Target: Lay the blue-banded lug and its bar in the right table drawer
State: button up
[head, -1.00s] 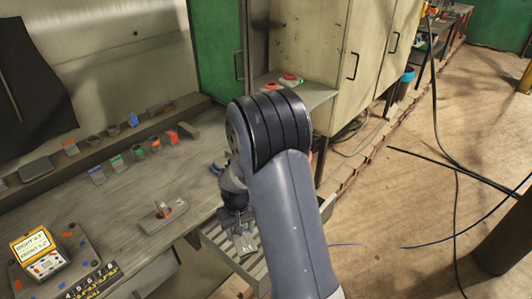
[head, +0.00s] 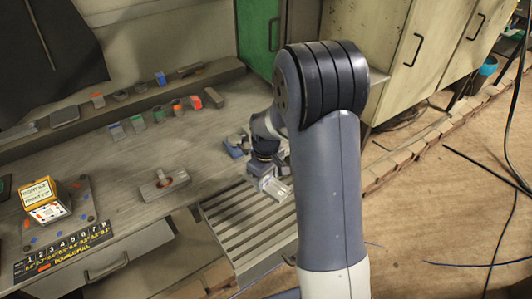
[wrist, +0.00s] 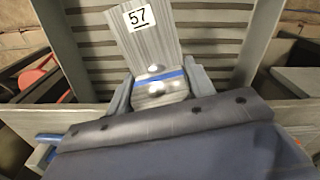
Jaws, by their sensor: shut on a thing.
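My gripper (wrist: 160,90) is shut on the blue-banded lug (wrist: 158,78), with a finger at each side. The lug's ribbed grey bar (wrist: 152,45) carries a white label "57" and extends away from the fingers. In the head view the bar (head: 280,190) shows below my gripper (head: 262,178), over the far part of the open right table drawer (head: 240,240). The drawer has a slatted floor, which also shows behind the bar in the wrist view (wrist: 215,45). It looks as if the bar is above the slats; contact is not clear. My arm hides the drawer's right side.
Grey-blue pieces (head: 237,145) stand on the table close behind my gripper. A block with a lug (head: 163,184) lies left of the drawer. Several coloured pieces line the back ledge. A closed drawer (head: 105,265) is at left. A cabinet (head: 405,50) stands at the back right.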

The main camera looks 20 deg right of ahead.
jog(key=shift+w+r+n, duration=0.15)
jog(key=shift+r+n, duration=0.8)
jog(key=shift+n, duration=0.25)
jog(key=r+n, duration=0.2)
jog(key=n, duration=0.1)
jog(key=r+n, duration=0.2)
jog(key=n, duration=0.1)
jog(key=r+n, duration=0.2)
jog(key=n, duration=0.1)
jog(key=shift+w+r+n+p, duration=0.1)
jog(key=shift+w+n+p, duration=0.1)
jog(key=shift+n+p, duration=0.15)
jog(key=shift+r+n, duration=0.8)
jog(key=shift+n, duration=0.45)
jog(key=shift+f+b, duration=9.1)
jog(key=shift+f, duration=2.9)
jog(key=o, duration=1.4)
jog(key=shift+s, duration=0.1)
